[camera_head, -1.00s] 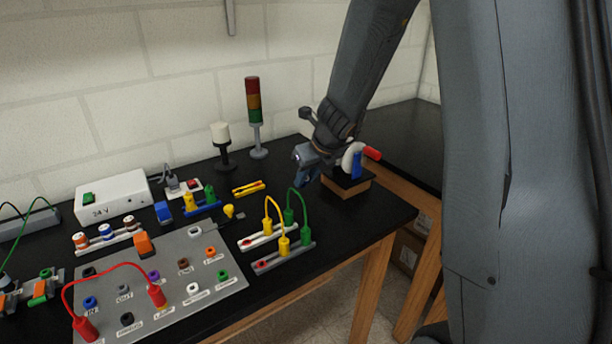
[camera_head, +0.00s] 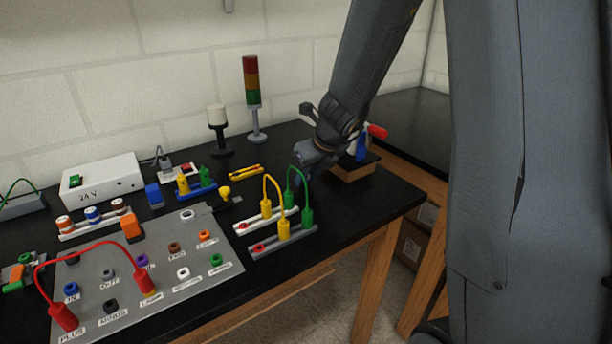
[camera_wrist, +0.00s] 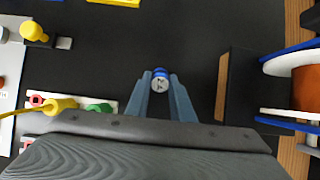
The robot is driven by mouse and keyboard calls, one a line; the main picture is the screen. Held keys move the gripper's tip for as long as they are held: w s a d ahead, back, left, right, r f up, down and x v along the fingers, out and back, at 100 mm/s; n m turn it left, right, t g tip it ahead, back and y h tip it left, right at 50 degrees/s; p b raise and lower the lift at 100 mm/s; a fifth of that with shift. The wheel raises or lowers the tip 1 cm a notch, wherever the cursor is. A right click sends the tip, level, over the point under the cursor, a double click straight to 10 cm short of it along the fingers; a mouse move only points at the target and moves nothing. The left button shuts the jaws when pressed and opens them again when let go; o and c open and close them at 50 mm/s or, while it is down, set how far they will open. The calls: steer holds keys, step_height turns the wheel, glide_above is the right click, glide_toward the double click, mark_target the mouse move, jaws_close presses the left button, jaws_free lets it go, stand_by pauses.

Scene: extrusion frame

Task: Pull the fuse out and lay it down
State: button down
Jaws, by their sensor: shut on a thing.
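The fuse (camera_wrist: 160,78) is a small blue piece with a pale, marked end face. In the wrist view it sits between the fingertips of my gripper (camera_wrist: 160,84), which is shut on it. Black table top lies behind it. I cannot tell whether the fuse touches the table. Three banded fuse-like pieces, including a blue one (camera_head: 92,214), stand in a white rack (camera_head: 78,236) at the left.
A wooden-edged block (camera_head: 355,171) with a spool (camera_wrist: 306,89) stands close on the right. A grey socket panel (camera_head: 215,243), lead rails (camera_head: 282,241), a signal tower (camera_head: 252,100) and a white power box (camera_head: 100,180) fill the left and back.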

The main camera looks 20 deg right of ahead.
steer(key=c, duration=1.5)
jaws_free()
steer(key=shift+o, duration=0.2)
steer(key=shift+r, duration=0.1)
steer(key=p+v, duration=0.3)
steer(key=v, duration=0.4)
steer(key=shift+s+r, duration=0.2)
steer(key=shift+r, duration=0.1)
steer(key=shift+d, duration=0.1)
